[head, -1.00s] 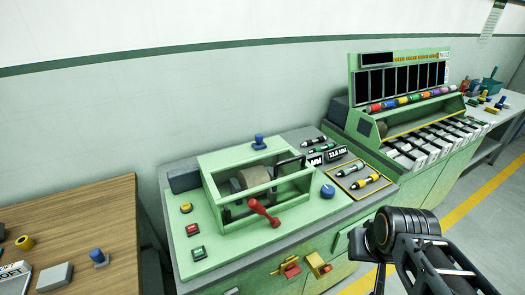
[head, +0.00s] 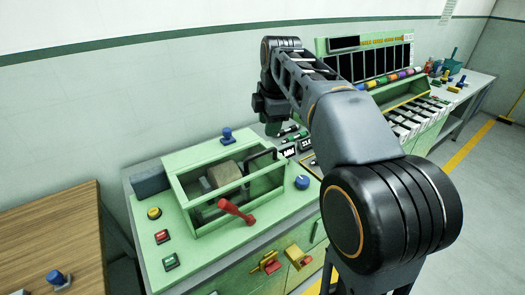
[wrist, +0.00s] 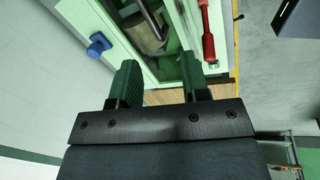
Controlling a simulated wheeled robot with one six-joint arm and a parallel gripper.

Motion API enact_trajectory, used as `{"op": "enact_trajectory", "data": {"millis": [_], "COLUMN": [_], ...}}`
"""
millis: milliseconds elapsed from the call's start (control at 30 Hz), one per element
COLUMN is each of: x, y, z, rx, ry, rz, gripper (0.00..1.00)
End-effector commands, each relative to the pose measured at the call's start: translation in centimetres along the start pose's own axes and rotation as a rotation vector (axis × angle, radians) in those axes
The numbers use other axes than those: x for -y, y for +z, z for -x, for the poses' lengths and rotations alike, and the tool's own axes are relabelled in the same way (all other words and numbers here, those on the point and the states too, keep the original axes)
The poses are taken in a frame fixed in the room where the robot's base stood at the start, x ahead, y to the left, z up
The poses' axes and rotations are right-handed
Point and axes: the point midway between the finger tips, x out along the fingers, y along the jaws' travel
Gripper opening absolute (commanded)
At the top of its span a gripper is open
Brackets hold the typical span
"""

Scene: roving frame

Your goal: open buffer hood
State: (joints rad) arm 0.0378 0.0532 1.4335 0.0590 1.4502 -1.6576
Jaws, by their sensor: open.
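The buffer hood (head: 205,157) is a green box frame with clear panes on the bench machine, and it looks closed. A tan-grey wheel (head: 224,174) shows inside it. A dark handle-like bar (head: 262,158) stands at its right end. A red lever (head: 236,212) sticks out at its front; it also shows in the wrist view (wrist: 207,35). My gripper (wrist: 161,82) is open and empty, with green fingers, beside the hood's end in the wrist view. In the head view it hangs beyond the hood's back right, its fingertips hard to make out.
A blue knob (head: 302,182) and a blue post (head: 227,136) sit near the hood. Yellow, red and green buttons line the left of the panel. A green sorting console (head: 365,55) stands at right, partly behind my arm. A wooden table (head: 50,235) is at left.

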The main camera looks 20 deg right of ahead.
Motion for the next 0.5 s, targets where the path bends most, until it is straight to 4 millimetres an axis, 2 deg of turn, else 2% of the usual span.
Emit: {"op": "enact_trajectory", "data": {"millis": [100, 267, 367, 500], "x": [-1.6, -2.4, -2.5, -2.4], "y": [0.3, 0.4, 0.5, 0.5], "z": [0.3, 0.1, -1.0, -3.5], "rx": [-0.007, -0.013, -0.014, -0.014], "ry": [-0.012, -0.020, -0.021, -0.022], "rz": [0.146, 0.247, 0.265, 0.265], "gripper": [0.42, 0.42, 0.42, 0.42]}}
